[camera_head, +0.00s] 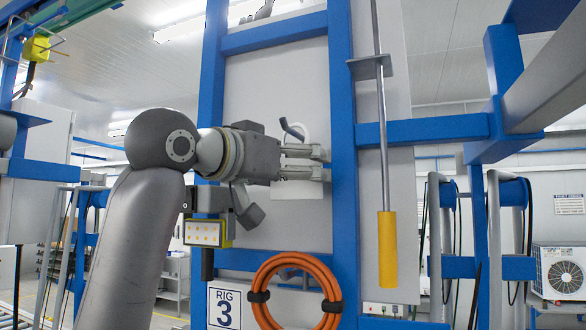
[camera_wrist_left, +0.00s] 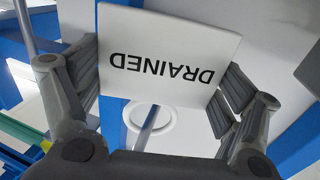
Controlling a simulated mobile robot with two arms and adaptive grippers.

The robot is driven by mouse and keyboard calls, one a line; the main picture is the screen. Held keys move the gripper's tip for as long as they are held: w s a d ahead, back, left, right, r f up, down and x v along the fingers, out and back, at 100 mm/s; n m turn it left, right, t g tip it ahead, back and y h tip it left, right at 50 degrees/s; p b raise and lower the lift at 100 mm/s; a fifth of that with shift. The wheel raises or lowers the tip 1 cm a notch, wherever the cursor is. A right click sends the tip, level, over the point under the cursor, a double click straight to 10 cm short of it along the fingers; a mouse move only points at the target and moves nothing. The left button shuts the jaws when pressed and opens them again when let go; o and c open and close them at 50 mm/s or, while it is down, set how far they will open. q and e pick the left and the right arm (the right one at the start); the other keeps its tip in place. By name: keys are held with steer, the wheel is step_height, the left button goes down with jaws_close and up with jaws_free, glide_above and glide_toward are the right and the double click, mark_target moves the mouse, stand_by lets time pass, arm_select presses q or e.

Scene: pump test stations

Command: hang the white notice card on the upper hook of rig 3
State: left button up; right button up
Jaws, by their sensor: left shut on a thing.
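The white notice card (camera_wrist_left: 168,50), reading "DRAINED" upside down in the left wrist view, is between the fingers of my left gripper (camera_head: 325,163). In the head view the card (camera_head: 297,190) is partly hidden by the fingers, in front of rig 3's pale panel. A white ring (camera_wrist_left: 133,122) adjoins the card's top edge. The grey-blue upper hook (camera_head: 292,130) shows just above the gripper. In the wrist view the hook (camera_wrist_left: 147,131) crosses the ring's opening; I cannot tell whether it passes through. My right gripper is not in view.
An orange hose coil (camera_head: 261,291) hangs below, beside the "RIG 3" sign (camera_head: 224,308). Blue uprights (camera_head: 343,170) flank the panel. A rod with a yellow end (camera_head: 387,250) hangs at the right. A yellow-edged lamp box (camera_head: 207,233) is below my wrist.

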arm_select(q)
steer(key=o, duration=0.8)
steer(key=v, duration=1.2)
